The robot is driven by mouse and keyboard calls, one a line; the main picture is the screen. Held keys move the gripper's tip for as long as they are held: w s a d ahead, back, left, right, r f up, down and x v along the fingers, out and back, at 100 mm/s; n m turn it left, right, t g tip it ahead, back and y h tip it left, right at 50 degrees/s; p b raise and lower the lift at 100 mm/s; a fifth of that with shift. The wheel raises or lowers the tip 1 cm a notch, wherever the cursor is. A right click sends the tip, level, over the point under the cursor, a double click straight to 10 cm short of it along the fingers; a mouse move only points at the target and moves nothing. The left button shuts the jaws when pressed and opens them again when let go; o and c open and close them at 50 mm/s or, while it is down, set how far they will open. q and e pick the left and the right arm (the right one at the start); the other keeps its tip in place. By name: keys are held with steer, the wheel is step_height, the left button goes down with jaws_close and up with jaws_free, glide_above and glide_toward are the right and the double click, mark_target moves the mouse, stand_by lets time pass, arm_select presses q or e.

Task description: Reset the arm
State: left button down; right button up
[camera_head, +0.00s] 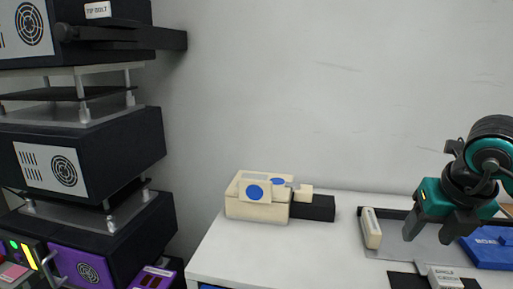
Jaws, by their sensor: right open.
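My right gripper (431,232) is at the right, at the end of my teal and black right arm (485,165) that comes in from the right edge. It points down with its dark fingers apart and nothing between them. It hangs over a flat grey plate (400,243) on the white table, and I cannot tell its exact height. My left gripper is out of view.
A cream device with blue discs (257,200) and a black end block stands at the table's back. A cream bar (371,228), a small labelled block (444,277) and a blue box (490,247) sit near the gripper. Stacked dark equipment (85,160) fills the left.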

steer(key=a+f+n+g+y+p, duration=0.1)
steer(key=a+f+n+y, duration=0.3)
steer(key=a, duration=0.6)
steer(key=s+a+r+m+g+y+p, duration=0.1)
steer(key=s+a+r+m+y, duration=0.1)
steer(key=a+y, duration=0.55)
steer(key=s+a+r+m+y+p, duration=0.1)
steer(key=s+a+r+y+p, duration=0.1)
steer(key=a+y, duration=0.55)
steer(key=w+d+f+m+t+h+p, duration=0.1)
steer(key=w+d+m+t+h+p, duration=0.25)
steer(key=m+t, duration=1.1)
steer(key=d+f+m+h, duration=0.5)
steer(key=f+m+h, duration=0.4)
steer(key=f+m, duration=0.15)
arm_select(q)
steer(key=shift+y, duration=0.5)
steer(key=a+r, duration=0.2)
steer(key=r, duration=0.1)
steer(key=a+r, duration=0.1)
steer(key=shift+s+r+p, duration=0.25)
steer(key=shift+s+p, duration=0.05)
steer(key=shift+p, duration=0.05)
arm_select(e)
steer(key=s+d+f+m+g+h, duration=0.1)
steer(key=s+f+m+g+h, duration=0.2)
steer(key=s+f+m+g, duration=0.3)
steer(key=s+f, duration=0.4)
steer(key=f, duration=0.4)
